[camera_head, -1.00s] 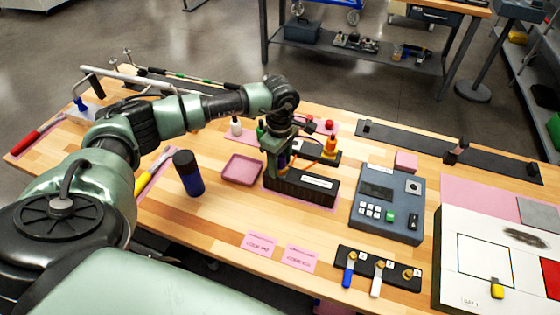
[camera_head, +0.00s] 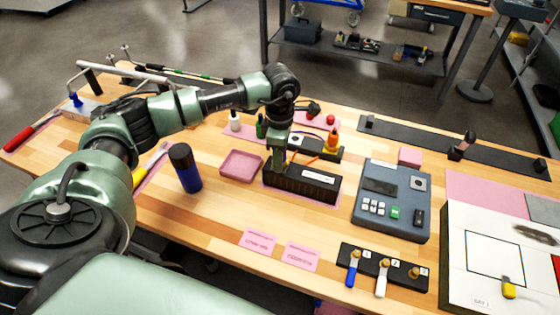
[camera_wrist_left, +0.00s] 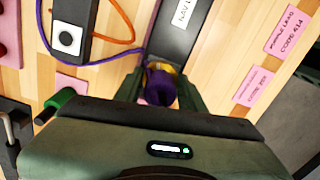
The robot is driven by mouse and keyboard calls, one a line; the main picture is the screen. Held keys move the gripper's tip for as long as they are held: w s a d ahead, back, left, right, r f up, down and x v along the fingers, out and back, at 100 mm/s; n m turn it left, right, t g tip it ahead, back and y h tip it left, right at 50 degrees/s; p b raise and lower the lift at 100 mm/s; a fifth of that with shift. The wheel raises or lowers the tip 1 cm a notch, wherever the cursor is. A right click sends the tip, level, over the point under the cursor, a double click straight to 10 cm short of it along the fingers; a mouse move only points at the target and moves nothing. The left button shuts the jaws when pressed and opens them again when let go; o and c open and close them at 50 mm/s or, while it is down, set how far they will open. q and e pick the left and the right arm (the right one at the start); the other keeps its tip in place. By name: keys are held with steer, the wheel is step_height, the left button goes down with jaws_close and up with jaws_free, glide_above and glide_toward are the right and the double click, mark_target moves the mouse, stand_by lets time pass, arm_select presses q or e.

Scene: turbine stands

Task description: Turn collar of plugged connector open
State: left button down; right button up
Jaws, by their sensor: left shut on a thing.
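The purple plugged connector (camera_wrist_left: 160,88) with a yellow-gold collar shows in the left wrist view, end-on between my left fingers, against the end of a black labelled box (camera_wrist_left: 183,28). That long black box also shows in the head view (camera_head: 300,186), on a pink mat. My left gripper (camera_wrist_left: 160,92) is shut on the connector's collar area, with a finger on each side. In the head view my left gripper (camera_head: 274,168) points down at the box's left end and hides the connector. A purple cable (camera_wrist_left: 95,64) runs from the connector's side past a dark box with a round button (camera_wrist_left: 68,38).
A pink tray (camera_head: 241,167) and a dark blue cylinder (camera_head: 186,170) stand left of the gripper. A grey keypad device (camera_head: 392,200) is to the right. Small bottles (camera_head: 235,122) stand behind. Bare wood lies in front, with two pink cards (camera_head: 258,240).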

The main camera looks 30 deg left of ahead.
arm_select(q)
steer(key=n+b, duration=0.3)
steer(key=n, duration=0.3)
steer(key=shift+n+b, duration=0.3)
steer(key=n+b, duration=0.1)
steer(key=n, duration=0.2)
steer(key=shift+n+b, duration=0.65)
steer(key=shift+n, duration=1.05)
steer(key=shift+r, duration=0.1)
steer(key=c, duration=0.8)
jaws_free()
steer(key=shift+c, duration=0.2)
